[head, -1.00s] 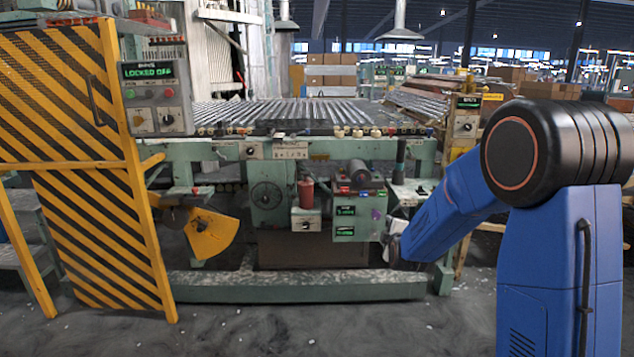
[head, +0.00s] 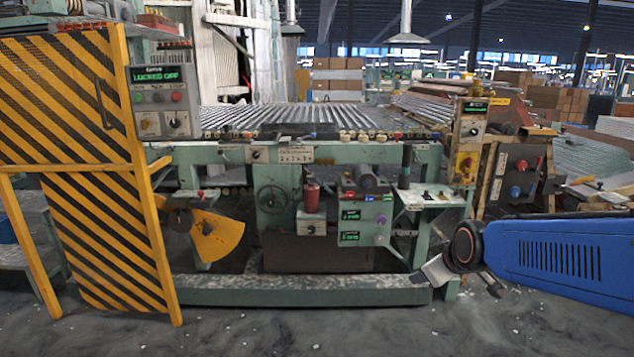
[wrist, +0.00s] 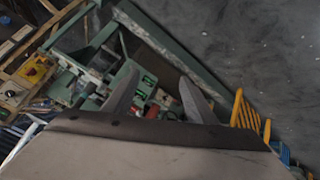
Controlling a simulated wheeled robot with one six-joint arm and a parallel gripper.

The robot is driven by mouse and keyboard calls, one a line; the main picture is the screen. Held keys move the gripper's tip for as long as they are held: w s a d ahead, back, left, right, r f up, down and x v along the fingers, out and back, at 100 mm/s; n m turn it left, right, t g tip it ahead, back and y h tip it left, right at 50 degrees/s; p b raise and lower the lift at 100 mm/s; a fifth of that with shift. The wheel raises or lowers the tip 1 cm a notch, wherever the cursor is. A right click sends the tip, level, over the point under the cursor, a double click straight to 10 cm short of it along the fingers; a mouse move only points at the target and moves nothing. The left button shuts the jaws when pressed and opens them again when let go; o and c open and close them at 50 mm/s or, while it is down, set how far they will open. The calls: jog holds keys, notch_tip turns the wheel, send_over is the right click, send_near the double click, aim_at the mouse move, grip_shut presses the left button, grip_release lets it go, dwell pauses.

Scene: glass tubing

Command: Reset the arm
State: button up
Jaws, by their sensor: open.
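My blue arm (head: 570,255) reaches in from the right edge of the head view, nearly level. At its end my gripper (wrist: 157,76) shows in the wrist view with two grey fingers spread apart and nothing between them. In the head view the gripper is small and partly hidden behind my wrist, low in front of the right end of the green machine (head: 290,290). Beyond the fingers the wrist view shows the machine's green frame and panel, tilted.
A yellow-and-black striped gate (head: 95,150) stands at left. The machine carries a bed of glass tubes (head: 290,115), a control box (head: 362,215) and a small side shelf (head: 430,196). Another bench with red and blue knobs (head: 515,178) stands behind my arm. The front floor is clear.

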jog(key=s+d+f+m+g, duration=0.2)
jog(key=s+m+g, duration=0.2)
jog(key=s, duration=2.1)
jog(key=shift+m, duration=1.2)
